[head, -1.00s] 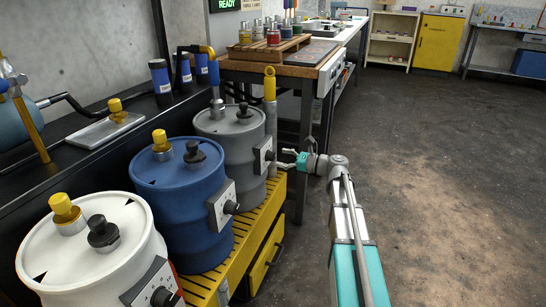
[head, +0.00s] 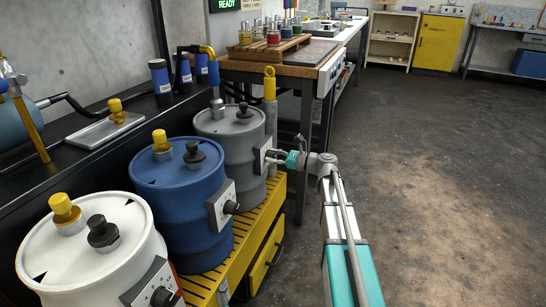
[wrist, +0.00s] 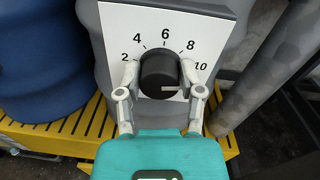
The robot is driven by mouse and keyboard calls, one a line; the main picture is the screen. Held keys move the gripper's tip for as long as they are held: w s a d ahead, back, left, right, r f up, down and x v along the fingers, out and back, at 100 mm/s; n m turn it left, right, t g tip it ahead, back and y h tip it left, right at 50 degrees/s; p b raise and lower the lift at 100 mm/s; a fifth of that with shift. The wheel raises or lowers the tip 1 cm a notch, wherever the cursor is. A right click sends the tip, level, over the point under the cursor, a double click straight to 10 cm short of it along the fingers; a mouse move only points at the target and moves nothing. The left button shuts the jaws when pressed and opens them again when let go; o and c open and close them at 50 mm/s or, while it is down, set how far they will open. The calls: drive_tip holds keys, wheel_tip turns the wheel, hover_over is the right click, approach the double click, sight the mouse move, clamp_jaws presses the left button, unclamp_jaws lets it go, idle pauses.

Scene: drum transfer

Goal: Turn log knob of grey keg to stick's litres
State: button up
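The grey keg (head: 232,150) stands at the far end of the row of kegs, with a white dial plate (wrist: 112,22) on its side. The log knob (wrist: 160,72) is black and round, on a scale marked 2 to 10. Its pale pointer line lies toward the right, a little below the 10. My gripper (head: 268,156) is at the dial, its fingers on either side of the knob and seemingly against it in the wrist view (wrist: 160,78). A stick with a yellow ringed handle (head: 270,84) stands behind the keg; no reading on it is legible.
A blue keg (head: 182,205) and a white keg (head: 85,250) stand nearer, each with its own dial. The kegs rest on a yellow slatted stand (head: 250,235). A grey post (wrist: 250,70) rises close to the right of the dial. The floor at right is clear.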

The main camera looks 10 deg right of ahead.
drive_tip(key=c, duration=0.4)
drive_tip(key=shift+n, duration=0.5)
drive_tip(key=n, duration=0.2)
drive_tip(key=shift+n, duration=0.4)
drive_tip(key=n, duration=0.4)
drive_tip(key=shift+s+a, duration=0.1)
drive_tip(key=n, duration=0.4)
drive_tip(key=shift+h, duration=0.3)
drive_tip(key=shift+f+n, duration=0.1)
drive_tip(key=shift+n, duration=1.7)
